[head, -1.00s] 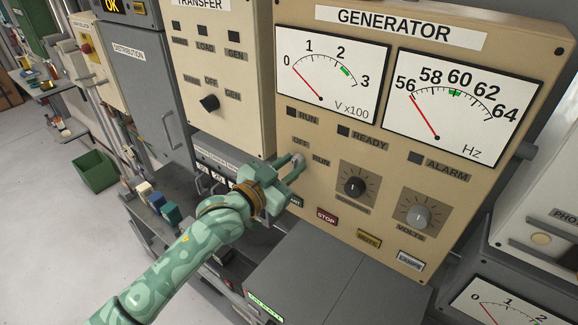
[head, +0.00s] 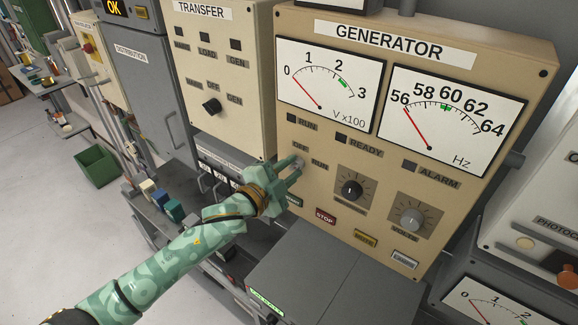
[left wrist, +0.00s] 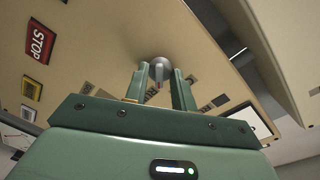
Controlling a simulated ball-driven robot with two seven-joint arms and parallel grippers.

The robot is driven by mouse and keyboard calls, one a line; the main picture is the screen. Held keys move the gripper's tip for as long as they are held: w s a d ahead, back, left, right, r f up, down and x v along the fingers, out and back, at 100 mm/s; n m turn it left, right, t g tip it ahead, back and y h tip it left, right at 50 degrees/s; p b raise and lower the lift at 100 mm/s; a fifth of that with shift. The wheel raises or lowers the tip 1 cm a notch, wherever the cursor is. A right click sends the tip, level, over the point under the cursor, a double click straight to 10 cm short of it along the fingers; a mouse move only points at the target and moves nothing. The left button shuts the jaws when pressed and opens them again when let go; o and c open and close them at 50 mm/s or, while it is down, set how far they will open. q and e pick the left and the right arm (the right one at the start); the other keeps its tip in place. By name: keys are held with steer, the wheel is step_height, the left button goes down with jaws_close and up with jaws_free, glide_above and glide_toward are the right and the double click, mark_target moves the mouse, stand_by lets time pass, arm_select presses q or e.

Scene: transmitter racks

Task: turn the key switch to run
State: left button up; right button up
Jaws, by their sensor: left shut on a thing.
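The key switch (head: 298,165) sits on the tan generator panel (head: 330,196), between the OFF and RUN labels. My left gripper (head: 292,169) reaches it from the lower left, with its fingers at the switch and partly covering it. In the left wrist view the round silver key switch (left wrist: 159,68) shows between the two green fingertips of my left gripper (left wrist: 160,80), which is shut on its grip. The exact angle of the key is hard to tell. The volt meter (head: 328,86) and the Hz meter (head: 452,112) needles lie at their low ends. My right gripper is not in view.
Below the switch are a START button, mostly behind my gripper, and a red STOP button (head: 325,216). Two knobs (head: 352,188) are to the right. The transfer panel (head: 222,126) stands to the left. A grey cabinet top (head: 335,270) juts out below.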

arm_select(q)
steer(key=shift+m+p, duration=0.3)
steer(key=shift+m, duration=0.8)
steer(key=o, duration=1)
steer(key=b+v, duration=0.2)
steer(key=v, duration=1.4)
steer(key=shift+s, duration=0.2)
steer(key=shift+r, duration=0.1)
